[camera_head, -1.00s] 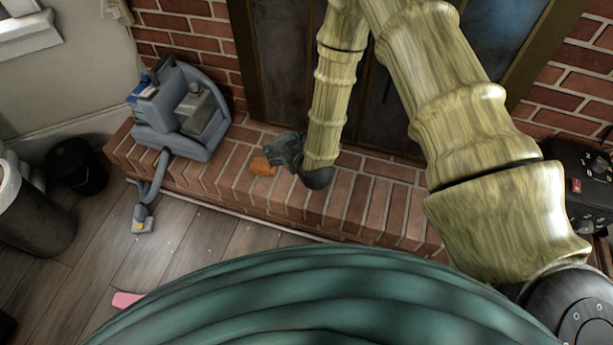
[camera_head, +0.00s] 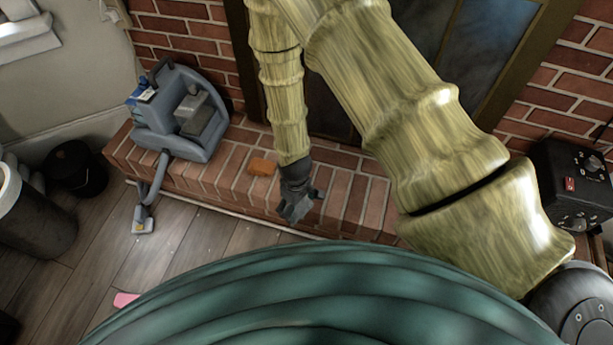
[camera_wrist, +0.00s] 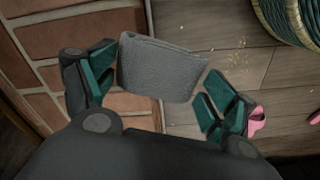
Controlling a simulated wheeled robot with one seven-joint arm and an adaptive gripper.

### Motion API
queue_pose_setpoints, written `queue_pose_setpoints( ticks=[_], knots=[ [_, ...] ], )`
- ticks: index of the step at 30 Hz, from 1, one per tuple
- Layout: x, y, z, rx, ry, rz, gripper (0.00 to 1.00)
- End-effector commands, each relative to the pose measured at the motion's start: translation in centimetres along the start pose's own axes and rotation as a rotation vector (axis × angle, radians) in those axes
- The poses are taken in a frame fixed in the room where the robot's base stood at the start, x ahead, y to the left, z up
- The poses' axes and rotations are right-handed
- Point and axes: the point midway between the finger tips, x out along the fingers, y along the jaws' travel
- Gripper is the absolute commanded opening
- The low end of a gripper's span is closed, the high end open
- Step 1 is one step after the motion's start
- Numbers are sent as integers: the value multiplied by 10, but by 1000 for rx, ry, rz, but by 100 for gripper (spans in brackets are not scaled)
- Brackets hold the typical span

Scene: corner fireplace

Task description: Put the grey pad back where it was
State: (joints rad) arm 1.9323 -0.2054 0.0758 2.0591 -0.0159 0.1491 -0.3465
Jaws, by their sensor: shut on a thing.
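The grey pad (camera_wrist: 162,68) is a folded-looking, textured grey piece held between the two green-padded fingers of my gripper (camera_wrist: 160,82) in the wrist view. My gripper is shut on it. In the head view my gripper (camera_head: 296,204) hangs near the front edge of the brick hearth (camera_head: 345,205). I cannot make out the pad separately there. In the wrist view the pad overlaps the line between the brick and the wood floor; its height above them is unclear.
A black bucket (camera_head: 77,170) is further left. A pink item (camera_head: 125,299) lies on the floor. A black case (camera_head: 572,185) stands right.

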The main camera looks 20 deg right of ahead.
Motion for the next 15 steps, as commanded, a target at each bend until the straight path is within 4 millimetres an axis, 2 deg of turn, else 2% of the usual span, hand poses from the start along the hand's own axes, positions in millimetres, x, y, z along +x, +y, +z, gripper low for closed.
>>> queue_pose_setpoints(
  ticks=[5, 15],
  knots=[
    [3, 16, -6, -1, -13, 0, 63],
    [11, 76, -40, 0, -12, 0, 63]
  ],
)
